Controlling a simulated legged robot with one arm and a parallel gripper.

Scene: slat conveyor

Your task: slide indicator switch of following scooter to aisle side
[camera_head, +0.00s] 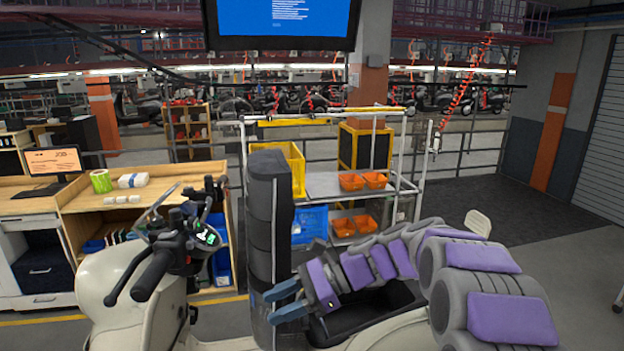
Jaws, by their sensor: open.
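A cream scooter (120,285) stands close in front of me, its handlebar at the left of the picture. The near black handlebar grip (152,275) and a brake lever (124,275) point toward me. A switch cluster (172,245) sits inboard of that grip, beside a small lit green display (207,236). The indicator switch itself is too small to make out. My gripper (285,300), with two blue fingers, is open and empty. It points left over the scooter's body, in front of the upright dark seat (268,200), well right of the handlebar and lower than it.
The open black seat compartment (365,318) lies below my arm. A wooden workbench (120,195) with a monitor stands behind the handlebar. A rack (325,187) with orange and blue bins stands behind the seat. Dark open floor (490,205) lies at the right.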

